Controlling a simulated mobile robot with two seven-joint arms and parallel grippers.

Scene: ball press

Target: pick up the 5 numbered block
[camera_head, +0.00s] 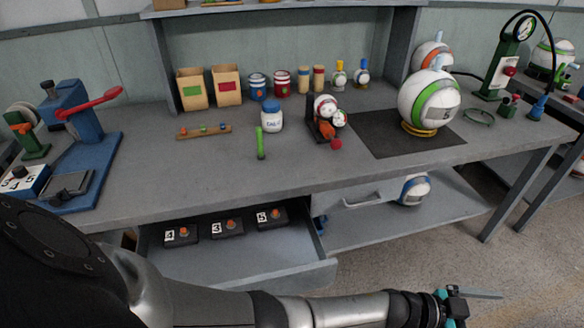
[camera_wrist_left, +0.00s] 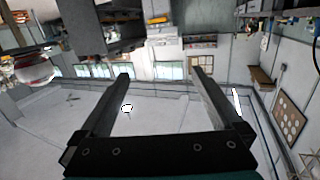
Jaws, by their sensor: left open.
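The 5 numbered block (camera_head: 272,220) is a small dark block with a white "5" label and an orange knob. It sits in the open drawer (camera_head: 250,270) under the bench, rightmost in a row with the 4 block (camera_head: 180,236) and the 3 block (camera_head: 227,229). My left arm runs along the bottom of the head view, and my left gripper (camera_head: 478,293) is at the lower right, well right of the drawer and apart from the blocks. In the left wrist view the gripper (camera_wrist_left: 160,75) is open, with nothing between its fingers. My right gripper is not in view.
The bench top (camera_head: 350,175) overhangs the drawer. It carries a blue press (camera_head: 85,135), a white jar (camera_head: 271,115), a ball (camera_head: 430,100) on a dark mat and other small items. A lower shelf (camera_head: 420,215) is right of the drawer. Open floor lies around my left gripper.

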